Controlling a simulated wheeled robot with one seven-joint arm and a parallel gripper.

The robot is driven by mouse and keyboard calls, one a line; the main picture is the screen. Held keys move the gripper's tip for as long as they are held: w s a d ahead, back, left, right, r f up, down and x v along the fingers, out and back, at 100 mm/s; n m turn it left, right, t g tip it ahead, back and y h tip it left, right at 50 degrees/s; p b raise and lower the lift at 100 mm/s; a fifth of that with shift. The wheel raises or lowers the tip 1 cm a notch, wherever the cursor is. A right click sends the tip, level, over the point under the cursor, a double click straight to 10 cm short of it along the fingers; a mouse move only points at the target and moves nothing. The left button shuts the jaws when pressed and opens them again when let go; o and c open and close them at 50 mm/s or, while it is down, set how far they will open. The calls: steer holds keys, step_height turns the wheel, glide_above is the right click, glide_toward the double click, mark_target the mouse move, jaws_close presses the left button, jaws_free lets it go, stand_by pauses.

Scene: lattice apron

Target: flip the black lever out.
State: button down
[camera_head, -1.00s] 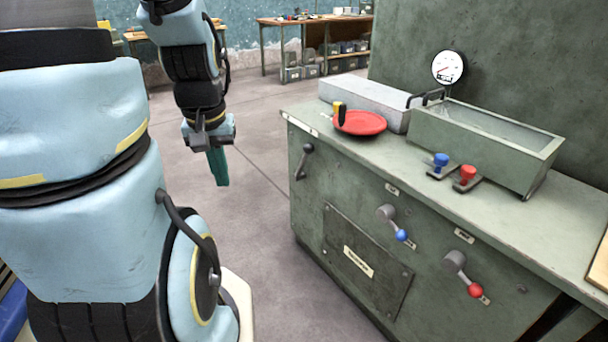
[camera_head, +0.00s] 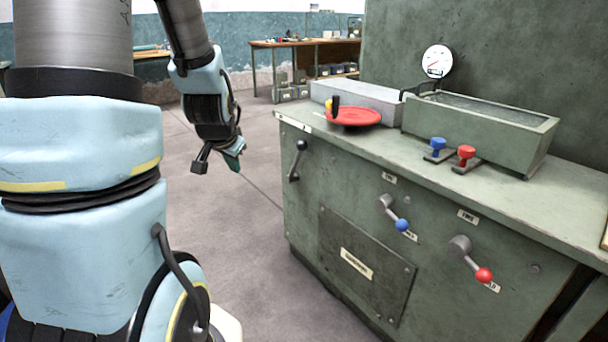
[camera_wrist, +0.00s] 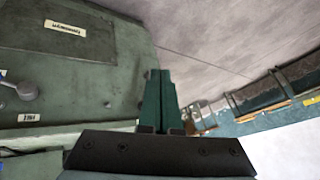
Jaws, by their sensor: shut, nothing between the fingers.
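The black lever (camera_head: 296,160) is mounted at the left end of the green cabinet's front. Its black knob is at the top and its arm hangs down to the lower left, close to the panel. My gripper (camera_head: 236,163) is in the air to the left of the lever, apart from it. In the wrist view my gripper's green fingers (camera_wrist: 160,98) are together with nothing between them. The black lever cannot be made out in the wrist view.
The green cabinet (camera_head: 300,215) also carries a blue-knobbed lever (camera_head: 402,224) and a red-knobbed lever (camera_head: 484,275). The floor left of the cabinet is clear.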

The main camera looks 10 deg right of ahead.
steer(key=w+d+f+m+t+h+b, duration=0.2)
steer(key=w+d+f+m+t+b, duration=0.3)
steer(key=w+d+f+m+b, duration=0.4)
steer(key=w+d+f+m+t+h+b, duration=0.4)
steer(key=d+m+h+b, duration=0.3)
steer(key=b, duration=0.6)
steer(key=w+d+f+m, duration=0.1)
steer(key=d+m, duration=0.1)
steer(key=m, duration=0.1)
steer(key=shift+d+t, duration=0.25)
steer(key=shift+t, duration=0.05)
